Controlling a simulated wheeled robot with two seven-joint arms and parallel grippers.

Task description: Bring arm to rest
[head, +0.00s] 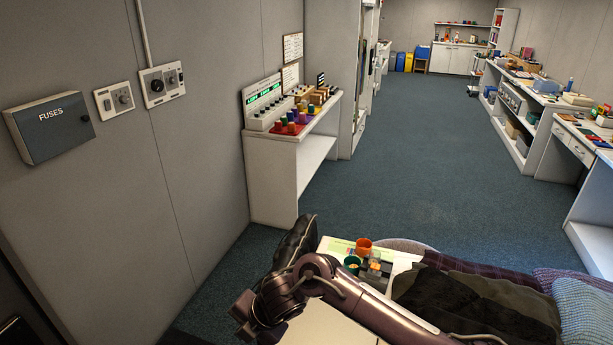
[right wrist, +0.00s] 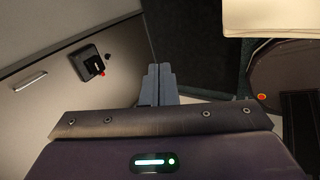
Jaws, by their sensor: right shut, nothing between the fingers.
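My right arm comes in from the lower right in the head view and bends over the near end of a small white table (head: 340,328). Its dark end points up and away beside the table. In the right wrist view my right gripper (right wrist: 158,72) is shut, its two grey fingers together with nothing between them. The fingers point toward dark floor beside a pale panel (right wrist: 60,45). My left arm and gripper are not in view.
Dark cushions (head: 480,310) lie to the right. A grey wall with a fuse box (head: 50,128) is at left. Blue carpet (head: 430,190) is open beyond.

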